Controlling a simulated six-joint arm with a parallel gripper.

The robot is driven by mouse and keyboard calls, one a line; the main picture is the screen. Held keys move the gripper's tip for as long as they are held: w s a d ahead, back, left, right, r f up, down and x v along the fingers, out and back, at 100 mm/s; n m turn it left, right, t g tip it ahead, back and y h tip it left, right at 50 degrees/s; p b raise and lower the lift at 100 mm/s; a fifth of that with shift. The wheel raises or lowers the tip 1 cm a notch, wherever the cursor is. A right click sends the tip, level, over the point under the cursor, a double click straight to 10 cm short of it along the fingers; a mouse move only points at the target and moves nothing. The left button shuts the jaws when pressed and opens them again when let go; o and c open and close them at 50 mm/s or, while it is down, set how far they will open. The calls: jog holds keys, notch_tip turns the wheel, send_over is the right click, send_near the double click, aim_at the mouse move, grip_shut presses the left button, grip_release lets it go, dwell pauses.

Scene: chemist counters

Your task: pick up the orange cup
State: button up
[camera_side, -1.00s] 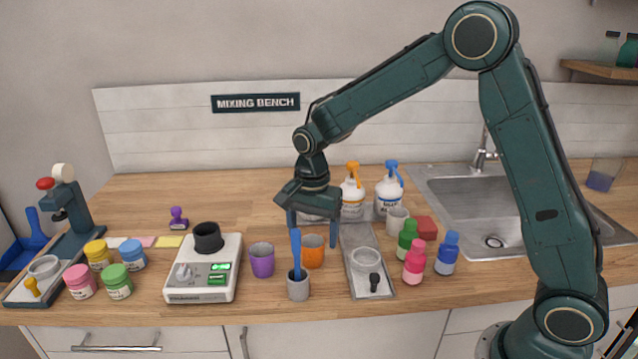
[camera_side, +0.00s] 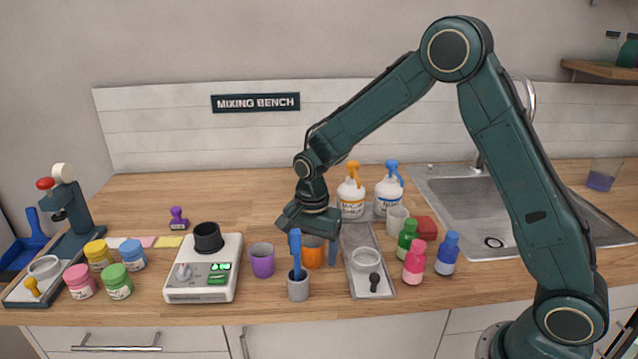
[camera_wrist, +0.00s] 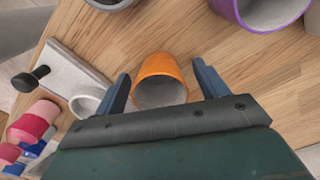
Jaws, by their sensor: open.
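The orange cup (camera_side: 313,256) stands upright on the wooden counter, partly hidden in the side view by my gripper and a blue-handled tool. My gripper (camera_side: 312,258) points down over it, open, with its fingers low on either side of the cup. In the wrist view the orange cup (camera_wrist: 160,80) shows between the two blue-grey fingers of my gripper (camera_wrist: 163,84), with a gap on each side. Its grey inside is visible, and I see nothing in it.
A grey cup (camera_side: 298,287) with the blue tool stands just in front. A purple cup (camera_side: 262,262) is close on the left, beside the scale (camera_side: 204,268). A grey tray (camera_side: 367,270) lies close on the right, with colored bottles (camera_side: 414,262) beyond. Spray bottles (camera_side: 350,197) stand behind.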

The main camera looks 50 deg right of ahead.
jog(key=c, duration=1)
jog(key=shift+c, duration=0.2)
jog(key=shift+r, duration=0.25)
notch_tip(320, 180, up, 19)
jog(key=shift+r, duration=0.2)
dwell(1.1)
jog(key=shift+r, duration=0.1)
dwell(0.8)
notch_tip(320, 180, down, 10)
jog(key=w+d+n, duration=0.2)
jog(key=n, duration=0.9)
jog(key=shift+w+d, duration=0.25)
jog(key=shift+d, duration=0.05)
